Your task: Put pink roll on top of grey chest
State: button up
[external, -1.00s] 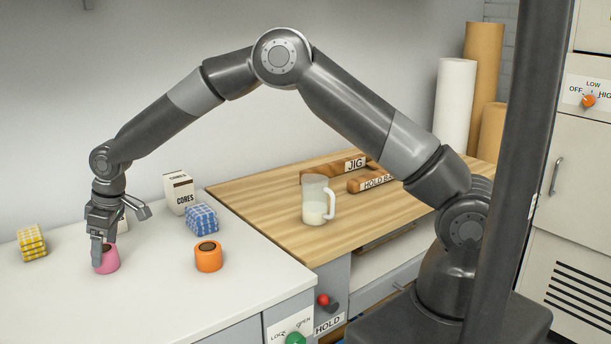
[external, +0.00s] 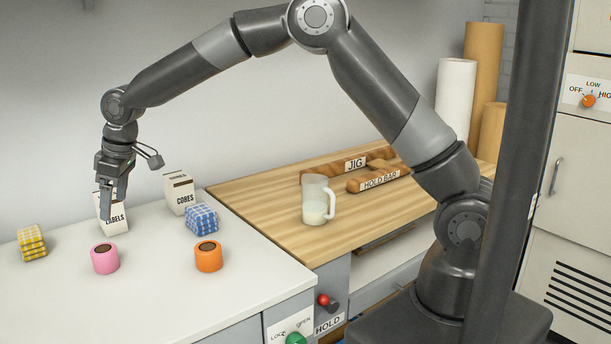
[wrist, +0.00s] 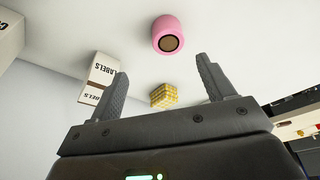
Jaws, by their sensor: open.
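The pink roll (external: 105,258), a short cylinder with a brown core, stands upright on the white counter top (external: 150,300). It also shows in the wrist view (wrist: 167,36), beyond the fingertips and between their lines. My gripper (external: 113,212) is raised above the counter, apart from the roll, and overlaps the LABELS carton in the external view. In the wrist view my gripper (wrist: 160,75) has its two fingers spread with nothing between them. I cannot clearly pick out a grey chest; the counter's grey front (external: 240,332) shows only in part.
An orange roll (external: 208,257), blue checked block (external: 202,219), yellow checked block (external: 32,243), LABELS carton (external: 104,212) and CORES carton (external: 179,193) stand on the counter. A mug (external: 316,200) stands on the wooden worktop (external: 270,190).

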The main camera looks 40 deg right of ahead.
jog(key=s+d+r+m+t+h, duration=0.1)
jog(key=s+d+r+m, duration=0.1)
jog(key=d+r, duration=0.5)
jog(key=s+d+r+m, duration=0.1)
jog(key=s+d+r, duration=0.25)
jog(key=d, duration=0.75)
jog(key=s+d+r+m+t+h, duration=0.1)
jog(key=s+d+r+m, duration=0.1)
jog(key=d+r, duration=0.55)
jog(key=s+d+f+m+t, duration=0.1)
jog(key=s+d+f+m, duration=0.2)
jog(key=s+d, duration=1.8)
jog(key=s+m, duration=0.1)
jog(key=m, duration=0.2)
jog(key=shift+t+h, duration=0.3)
